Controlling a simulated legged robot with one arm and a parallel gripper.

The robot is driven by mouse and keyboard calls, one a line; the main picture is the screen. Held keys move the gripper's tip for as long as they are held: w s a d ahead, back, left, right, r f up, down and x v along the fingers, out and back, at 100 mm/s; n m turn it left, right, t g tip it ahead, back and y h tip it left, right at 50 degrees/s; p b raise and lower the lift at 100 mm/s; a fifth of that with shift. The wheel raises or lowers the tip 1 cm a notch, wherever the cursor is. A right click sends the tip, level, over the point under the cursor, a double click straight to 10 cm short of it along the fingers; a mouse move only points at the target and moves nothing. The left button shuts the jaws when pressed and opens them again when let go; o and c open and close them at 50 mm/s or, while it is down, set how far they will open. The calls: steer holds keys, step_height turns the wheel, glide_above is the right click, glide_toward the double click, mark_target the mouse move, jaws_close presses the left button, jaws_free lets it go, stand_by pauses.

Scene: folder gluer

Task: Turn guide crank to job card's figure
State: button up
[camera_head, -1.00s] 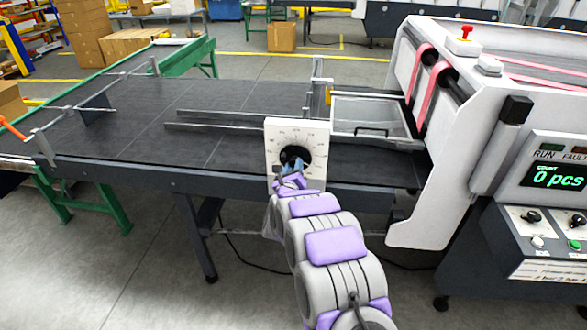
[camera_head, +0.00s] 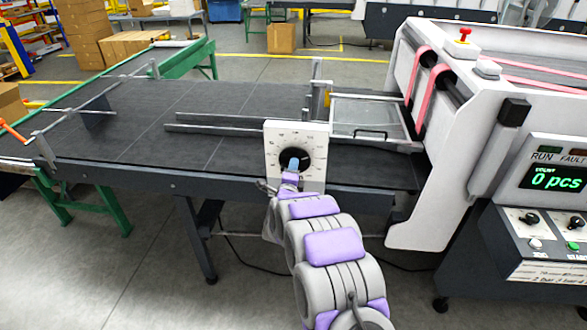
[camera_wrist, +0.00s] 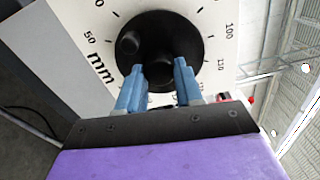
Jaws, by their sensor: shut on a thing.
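The guide crank (camera_head: 287,156) is a black disc on a white dial plate (camera_head: 313,172) at the table's front edge. In the wrist view the crank (camera_wrist: 190,30) has a round black knob (camera_wrist: 128,43) at its left. In the head view my gripper (camera_head: 293,165) covers part of the crank. No job card can be identified.
A dark feed table (camera_head: 215,98) with metal guide rails (camera_head: 205,122) lies behind the dial. The white folder gluer (camera_head: 440,170) stands close on the right, with a screen (camera_head: 556,177) reading 0 pcs. A label (camera_head: 548,272) sits below its knobs, too small to read surely.

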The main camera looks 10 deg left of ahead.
steer(key=n+p, duration=0.3)
steer(key=n, duration=0.5)
steer(key=n+p, duration=0.4)
steer(key=n, duration=0.4)
steer(key=n+p, duration=0.4)
steer(key=n, duration=0.4)
steer(key=shift+s+a+f, duration=0.1)
steer(key=shift+f, duration=0.2)
steer(key=shift+r, duration=0.25)
stand_by(0.5)
steer(key=o, duration=1)
steer(key=shift+a+f, duration=0.1)
steer(key=shift+a, duration=0.1)
steer(key=shift+o, duration=0.2)
steer(key=shift+d, duration=0.15)
